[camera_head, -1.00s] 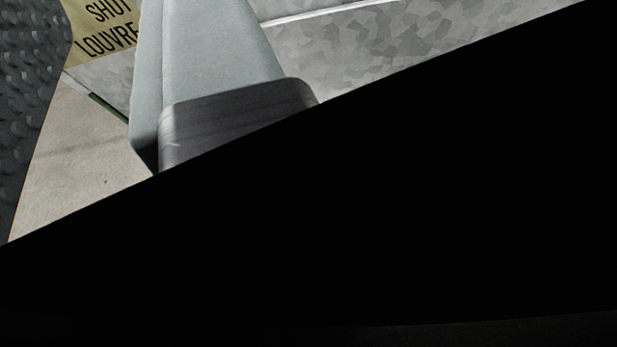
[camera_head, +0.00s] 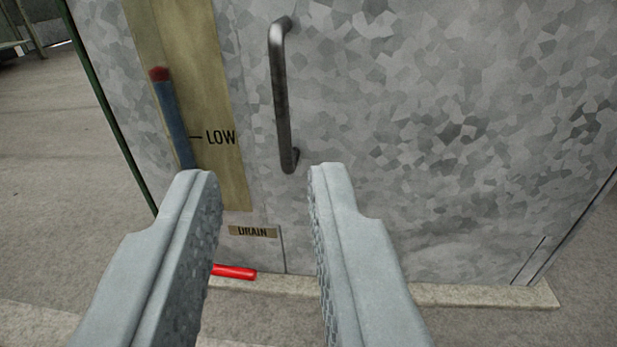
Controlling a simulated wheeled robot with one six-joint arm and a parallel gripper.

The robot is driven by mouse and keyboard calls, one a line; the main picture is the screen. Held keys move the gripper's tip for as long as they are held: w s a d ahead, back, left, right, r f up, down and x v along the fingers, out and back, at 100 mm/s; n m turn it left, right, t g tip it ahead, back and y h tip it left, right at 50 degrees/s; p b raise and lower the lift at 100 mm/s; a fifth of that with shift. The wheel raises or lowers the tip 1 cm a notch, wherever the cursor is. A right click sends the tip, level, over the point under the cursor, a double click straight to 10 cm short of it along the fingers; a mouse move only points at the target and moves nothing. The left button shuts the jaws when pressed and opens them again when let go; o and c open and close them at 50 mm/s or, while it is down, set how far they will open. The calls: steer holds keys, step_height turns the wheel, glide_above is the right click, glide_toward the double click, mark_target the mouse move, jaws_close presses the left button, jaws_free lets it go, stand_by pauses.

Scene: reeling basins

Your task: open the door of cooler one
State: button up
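A galvanized metal cabinet front, which seems to be the cooler, fills most of the view, with its door panel (camera_head: 430,130) on the right. A dark metal bar handle (camera_head: 281,100) stands upright on the panel near its left edge. The door looks shut, and no number shows on it. My gripper (camera_head: 262,178) is open and empty, its two grey fingers reaching up from below. The handle's lower end shows just above and between the fingertips, close to the right one. The gripper appears apart from it.
Left of the handle is a brass gauge strip (camera_head: 215,110) marked LOW, with a blue, red-topped column. A DRAIN label (camera_head: 252,231) sits lower, above a red lever (camera_head: 234,271). A pale plinth (camera_head: 480,295) runs along the base. Open floor (camera_head: 60,180) lies to the left.

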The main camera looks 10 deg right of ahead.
mark_target(281, 107)
steer(key=w+d+f, duration=0.1)
steer(key=w, duration=0.4)
steer(key=w+d, duration=0.1)
steer(key=w, duration=0.4)
steer(key=w+d+f, duration=0.1)
steer(key=w, duration=0.5)
steer(key=shift+f, duration=0.35)
steer(key=shift+c, duration=0.3)
jaws_close()
